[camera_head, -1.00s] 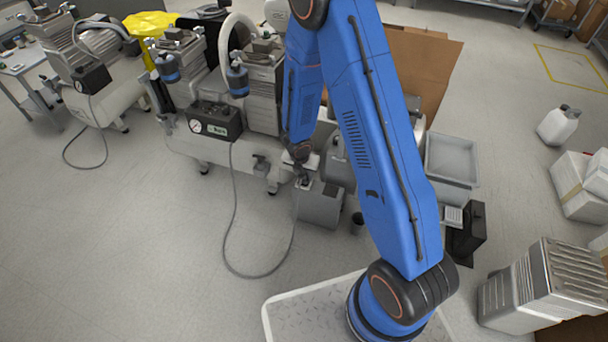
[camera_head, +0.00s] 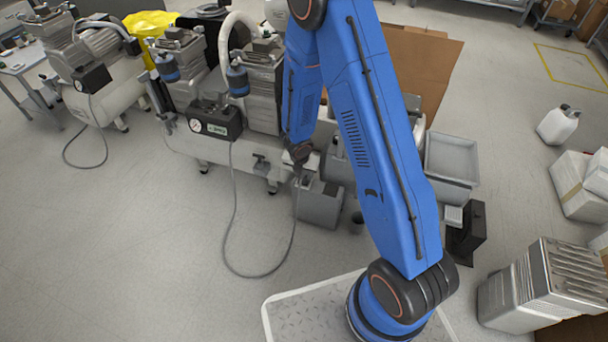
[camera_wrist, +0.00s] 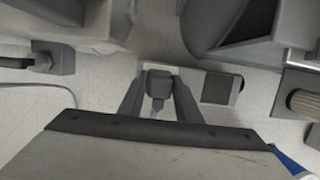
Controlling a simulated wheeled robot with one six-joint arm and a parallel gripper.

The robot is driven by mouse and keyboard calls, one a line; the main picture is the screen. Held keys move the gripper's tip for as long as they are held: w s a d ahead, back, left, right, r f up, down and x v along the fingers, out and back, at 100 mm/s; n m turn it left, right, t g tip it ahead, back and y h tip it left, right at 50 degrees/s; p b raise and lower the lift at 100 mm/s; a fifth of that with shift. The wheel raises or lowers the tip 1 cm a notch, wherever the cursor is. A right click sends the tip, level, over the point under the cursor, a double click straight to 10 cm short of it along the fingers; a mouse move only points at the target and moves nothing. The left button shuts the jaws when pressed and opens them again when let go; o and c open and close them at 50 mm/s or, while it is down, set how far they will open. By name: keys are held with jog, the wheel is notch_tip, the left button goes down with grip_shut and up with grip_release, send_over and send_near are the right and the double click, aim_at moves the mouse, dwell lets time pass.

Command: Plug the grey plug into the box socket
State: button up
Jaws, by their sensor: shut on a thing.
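My gripper (camera_head: 299,163) is at the back left of the grey box (camera_head: 320,204), close to its top edge. In the wrist view my gripper (camera_wrist: 160,108) is shut on the grey plug (camera_wrist: 158,84), which sits between the two fingers. The plug's cable (camera_head: 292,238) hangs from the gripper past the box's left side and loops over the floor. The box socket cannot be made out. I cannot tell whether the plug touches the box.
The compressor with a gauge box (camera_head: 215,120) stands just behind and left of the gripper. A grey tray (camera_head: 451,158) and a black case (camera_head: 467,232) lie to the right. A small dark cup (camera_head: 357,218) stands beside the box. The floor at front left is clear except for cable.

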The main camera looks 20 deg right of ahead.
jog(key=shift+f, duration=0.15)
jog(key=o, duration=1.6)
jog(key=shift+o, duration=0.2)
jog(key=shift+r, duration=3.55)
jog(key=shift+s, duration=0.1)
